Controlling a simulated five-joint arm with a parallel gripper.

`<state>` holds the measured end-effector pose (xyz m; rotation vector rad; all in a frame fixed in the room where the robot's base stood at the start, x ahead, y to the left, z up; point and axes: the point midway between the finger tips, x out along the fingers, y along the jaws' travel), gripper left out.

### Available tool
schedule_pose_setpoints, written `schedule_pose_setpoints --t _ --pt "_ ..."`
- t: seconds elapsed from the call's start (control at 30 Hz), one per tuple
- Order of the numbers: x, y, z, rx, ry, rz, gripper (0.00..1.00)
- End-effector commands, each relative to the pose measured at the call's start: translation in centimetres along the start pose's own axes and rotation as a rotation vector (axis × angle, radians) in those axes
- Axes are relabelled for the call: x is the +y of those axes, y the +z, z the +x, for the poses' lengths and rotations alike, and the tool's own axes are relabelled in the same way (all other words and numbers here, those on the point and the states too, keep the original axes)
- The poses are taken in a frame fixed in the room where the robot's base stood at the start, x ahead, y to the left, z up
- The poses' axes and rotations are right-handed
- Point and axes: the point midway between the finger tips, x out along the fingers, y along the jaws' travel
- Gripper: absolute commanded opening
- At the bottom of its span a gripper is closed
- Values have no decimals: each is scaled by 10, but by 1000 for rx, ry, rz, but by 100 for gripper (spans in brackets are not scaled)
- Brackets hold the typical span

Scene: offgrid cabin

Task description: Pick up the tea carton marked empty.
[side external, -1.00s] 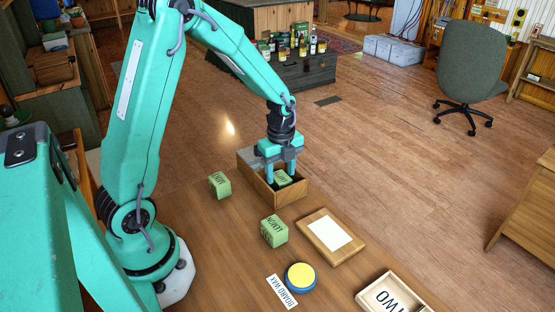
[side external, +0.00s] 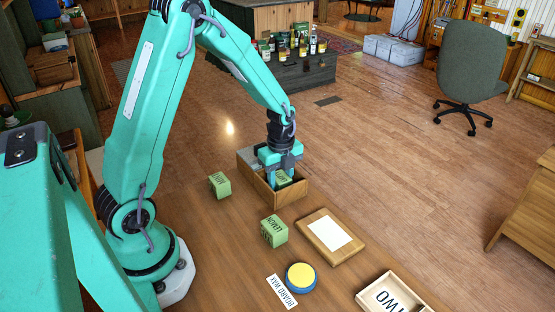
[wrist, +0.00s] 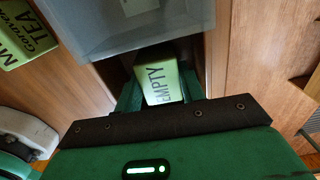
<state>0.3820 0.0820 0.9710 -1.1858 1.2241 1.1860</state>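The green tea carton marked EMPTY (wrist: 160,80) stands inside an open wooden box (side external: 289,194). In the side view only part of the carton (side external: 283,181) shows below my gripper. My gripper (side external: 282,182) reaches down into the box, with its fingers on either side of the carton. In the wrist view the fingers (wrist: 160,92) flank the carton closely; they look open, and contact is unclear. Two other green cartons stand outside the box on the table, one at the left (side external: 220,185) and one marked LEMON (side external: 274,231).
A grey translucent piece (wrist: 145,25) lies close beside the carton. A wooden board with a white sheet (side external: 330,237), a blue-and-yellow round tin (side external: 300,277), a BOARD WAX label (side external: 282,291) and a tray marked TWO (side external: 368,292) are nearer the front.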

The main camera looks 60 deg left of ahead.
Motion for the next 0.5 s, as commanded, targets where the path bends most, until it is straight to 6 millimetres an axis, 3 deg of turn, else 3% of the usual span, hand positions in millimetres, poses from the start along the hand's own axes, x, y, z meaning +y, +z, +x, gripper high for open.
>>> schedule_pose_setpoints --t 0.5 --pt "-1 0 -11 -1 -3 0 18"
